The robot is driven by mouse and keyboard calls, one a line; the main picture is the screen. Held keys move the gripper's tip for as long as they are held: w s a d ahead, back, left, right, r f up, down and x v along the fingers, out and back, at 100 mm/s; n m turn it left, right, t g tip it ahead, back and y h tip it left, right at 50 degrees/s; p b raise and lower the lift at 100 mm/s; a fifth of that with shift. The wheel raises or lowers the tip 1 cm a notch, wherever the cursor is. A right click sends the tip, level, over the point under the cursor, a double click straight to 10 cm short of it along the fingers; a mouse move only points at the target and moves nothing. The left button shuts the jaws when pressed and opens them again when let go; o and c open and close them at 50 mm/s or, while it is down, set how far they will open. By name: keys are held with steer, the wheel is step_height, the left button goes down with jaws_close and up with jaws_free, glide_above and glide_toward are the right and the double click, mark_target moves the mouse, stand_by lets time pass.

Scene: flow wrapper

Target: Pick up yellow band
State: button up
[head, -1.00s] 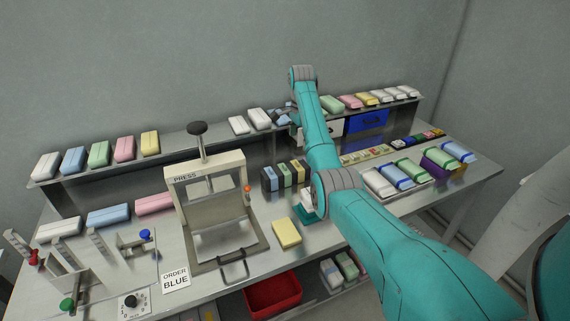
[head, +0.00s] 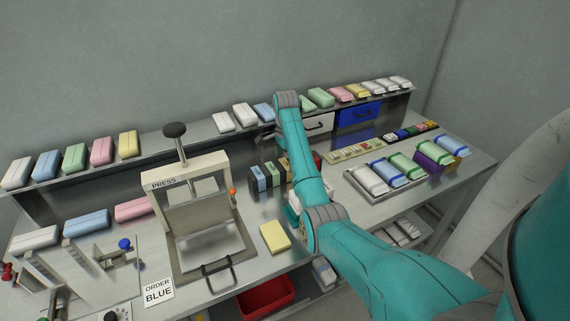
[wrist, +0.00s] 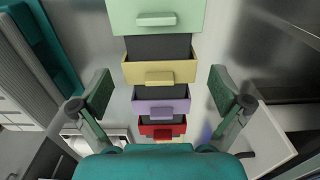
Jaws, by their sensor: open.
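The yellow band (wrist: 161,72), with a small front tab, sits on a dark holder in a row of coloured bands in the wrist view. A green band (wrist: 156,18) is nearer the top; a purple band (wrist: 160,106) and a red band (wrist: 162,130) are lower. My gripper (wrist: 161,93) is open and empty, one finger on each side of the row, apart from the bands. The blue band (head: 258,177) at the row's left end shows there.
A press (head: 190,180) stands left of the row. A loose yellow block (head: 275,236) lies on the bench in front. A tray (head: 372,204) of wrapped packs lies to the right. A shelf (head: 190,140) with coloured packs runs behind. A red bin (head: 266,296) sits below.

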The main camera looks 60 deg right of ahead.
steer(key=shift+f, duration=0.4)
steer(key=c, duration=0.6)
steer(key=shift+r, duration=0.1)
steer(key=shift+c, duration=0.2)
